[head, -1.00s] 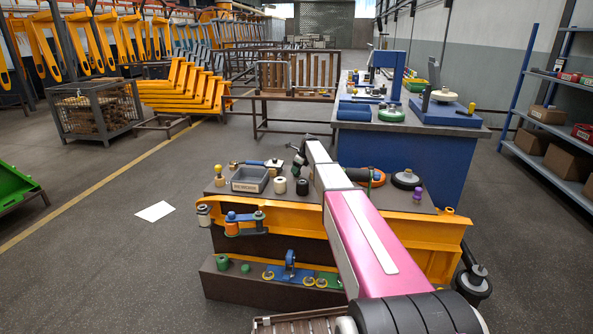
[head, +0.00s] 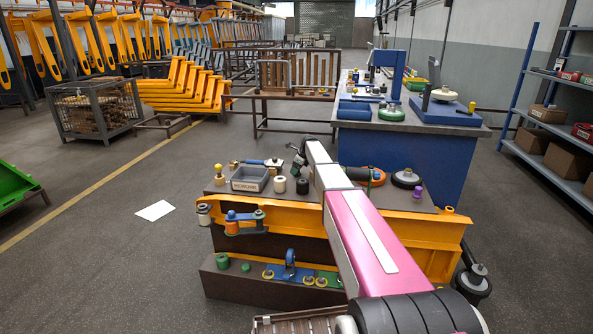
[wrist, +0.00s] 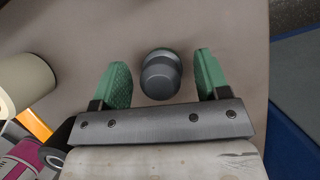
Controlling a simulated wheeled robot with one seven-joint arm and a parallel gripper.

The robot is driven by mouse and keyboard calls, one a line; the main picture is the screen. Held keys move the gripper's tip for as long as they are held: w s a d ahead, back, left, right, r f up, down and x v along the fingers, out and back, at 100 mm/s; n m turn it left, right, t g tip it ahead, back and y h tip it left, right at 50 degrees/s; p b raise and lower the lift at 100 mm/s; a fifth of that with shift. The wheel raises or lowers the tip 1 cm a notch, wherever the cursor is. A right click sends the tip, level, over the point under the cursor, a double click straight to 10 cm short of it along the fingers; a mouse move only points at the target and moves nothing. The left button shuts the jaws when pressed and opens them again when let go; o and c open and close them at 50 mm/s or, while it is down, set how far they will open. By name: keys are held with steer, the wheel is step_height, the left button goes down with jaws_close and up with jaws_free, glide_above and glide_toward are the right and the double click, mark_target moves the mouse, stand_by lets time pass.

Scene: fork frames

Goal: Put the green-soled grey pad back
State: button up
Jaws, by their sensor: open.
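In the wrist view a dark grey rounded pad (wrist: 160,77) with a strip of green at its far edge stands on the brown bench top (wrist: 218,25). My gripper (wrist: 160,72) is open, with one green finger on each side of the pad. Gaps show between the pad and both fingers, so it is not gripped. In the head view my gripper (head: 297,160) is small and dark at the end of my arm, over the back part of the bench; I cannot make out the pad there.
In the head view a grey tray (head: 250,179), a white roll (head: 280,184) and a black roll (head: 302,186) stand close by. A blue workbench (head: 405,158) stands behind.

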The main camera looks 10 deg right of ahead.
steer(key=v, duration=1)
steer(key=shift+d+r, duration=0.15)
steer(key=shift+r, duration=0.15)
